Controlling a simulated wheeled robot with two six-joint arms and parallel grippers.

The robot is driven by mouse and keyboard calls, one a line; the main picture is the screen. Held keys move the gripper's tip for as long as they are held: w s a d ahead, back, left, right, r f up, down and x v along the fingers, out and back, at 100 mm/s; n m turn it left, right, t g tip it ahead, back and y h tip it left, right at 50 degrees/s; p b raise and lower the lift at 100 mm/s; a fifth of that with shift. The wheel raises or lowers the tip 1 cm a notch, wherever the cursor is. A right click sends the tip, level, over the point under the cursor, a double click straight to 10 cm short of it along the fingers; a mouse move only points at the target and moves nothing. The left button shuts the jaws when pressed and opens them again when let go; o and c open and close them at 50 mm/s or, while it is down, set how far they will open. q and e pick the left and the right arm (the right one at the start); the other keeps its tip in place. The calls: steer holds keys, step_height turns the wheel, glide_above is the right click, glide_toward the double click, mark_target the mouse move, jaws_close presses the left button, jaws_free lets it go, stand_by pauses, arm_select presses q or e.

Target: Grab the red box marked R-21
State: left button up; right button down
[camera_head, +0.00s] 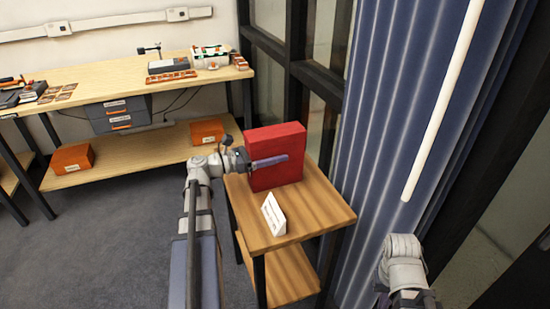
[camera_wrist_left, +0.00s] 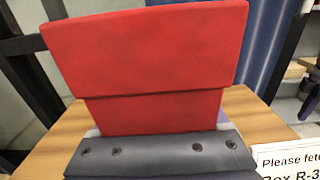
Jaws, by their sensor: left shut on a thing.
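A red box (camera_head: 277,150) stands upright at the back of a small wooden side table (camera_head: 310,213). My left gripper (camera_head: 266,161) is shut on the red box, with one finger lying across the face turned to me. In the left wrist view, the red box (camera_wrist_left: 145,50) fills the middle, just beyond the dark gripper body (camera_wrist_left: 160,157). No R-21 marking shows on the faces in view. I cannot tell whether the box's base is clear of the tabletop. Only part of my right arm shows at the lower right; its fingers are out of view.
A white card (camera_head: 273,214) stands in front of the box; in the left wrist view the card (camera_wrist_left: 288,160) reads "Please fe… Box R-3…", cut off. A blue curtain (camera_head: 385,110) hangs right of the table. A workbench (camera_head: 110,85) with orange boxes below stands behind. Floor at left is clear.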

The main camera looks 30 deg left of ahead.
mark_target(274, 131)
arm_select(q)
jaws_close()
steer(key=shift+r, duration=0.15)
stand_by(0.4)
step_height(274, 131, up, 10)
steer(key=p, duration=1)
